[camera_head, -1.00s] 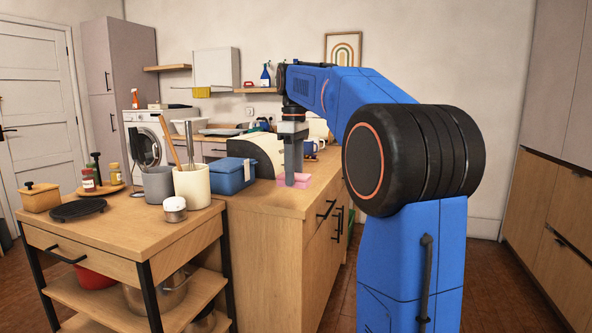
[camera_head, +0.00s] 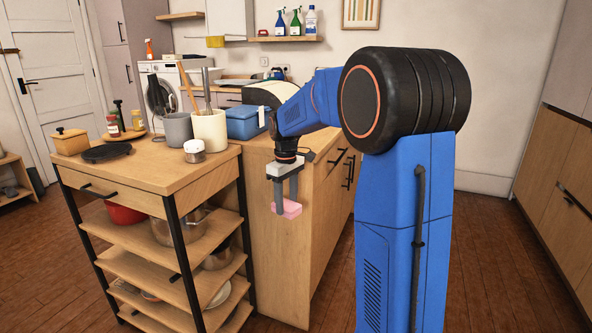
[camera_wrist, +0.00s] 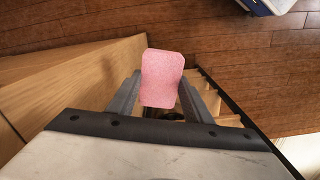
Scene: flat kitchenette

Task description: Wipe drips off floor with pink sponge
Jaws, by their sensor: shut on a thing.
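The pink sponge (camera_head: 287,208) is between the fingers of my gripper (camera_head: 285,205), which is shut on it. In the head view it hangs in the air beside the end of the wooden counter, below the counter top. The sponge also shows in the wrist view (camera_wrist: 162,78), held between the two grey fingertips with the wooden floor (camera_wrist: 220,50) below. No drips can be made out on the visible floor.
A wooden trolley (camera_head: 120,168) with pots on its shelves stands left of my gripper. The counter's end panel (camera_head: 275,265) is close by. Brown floor (camera_head: 440,260) lies open at the right. A white and blue object (camera_wrist: 268,5) is on the floor at the wrist view's top edge.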

